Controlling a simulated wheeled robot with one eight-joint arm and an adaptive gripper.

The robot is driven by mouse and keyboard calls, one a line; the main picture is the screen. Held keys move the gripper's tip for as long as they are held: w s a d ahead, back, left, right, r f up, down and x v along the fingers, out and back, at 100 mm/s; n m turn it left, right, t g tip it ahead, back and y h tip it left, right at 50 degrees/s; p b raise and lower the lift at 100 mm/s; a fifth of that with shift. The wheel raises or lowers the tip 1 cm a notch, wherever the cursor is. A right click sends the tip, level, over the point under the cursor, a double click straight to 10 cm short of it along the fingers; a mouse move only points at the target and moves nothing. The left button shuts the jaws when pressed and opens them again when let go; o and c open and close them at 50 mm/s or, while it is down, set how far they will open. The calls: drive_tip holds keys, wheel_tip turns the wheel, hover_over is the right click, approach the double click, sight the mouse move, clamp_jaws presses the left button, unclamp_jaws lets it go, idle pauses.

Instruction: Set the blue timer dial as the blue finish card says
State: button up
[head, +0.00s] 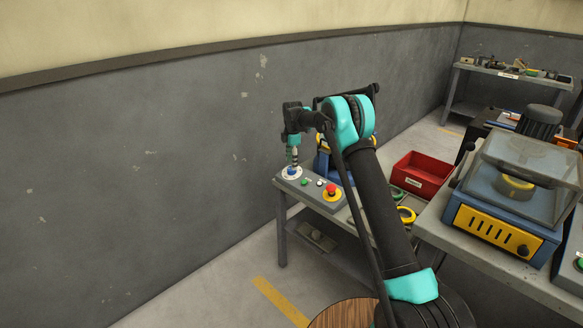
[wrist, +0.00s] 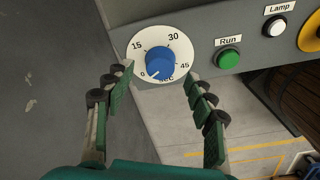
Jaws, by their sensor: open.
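The blue timer dial (wrist: 159,61) sits on a round white scale plate (wrist: 181,45) marked 0, 15, 30, 45 and sec. A pale mark on the knob's lower left edge points close to 0. In the head view the dial (head: 292,171) is at the left end of a grey control box (head: 318,191). My gripper (wrist: 158,73) is open, with its fingertips on either side of the dial and apart from it. In the head view my gripper (head: 294,155) hangs just above the dial. I cannot make out a blue finish card.
Beside the dial are a green Run button (wrist: 228,59), a white Lamp button (wrist: 275,27) and a red stop button on yellow (head: 331,190). A red bin (head: 421,174) and a blue-yellow machine with a clear cover (head: 500,222) stand further right. The wall is behind.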

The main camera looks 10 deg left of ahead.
drive_tip(key=shift+w+f, duration=0.1)
drive_tip(key=shift+f, duration=1.5)
drive_tip(key=c, duration=1.1)
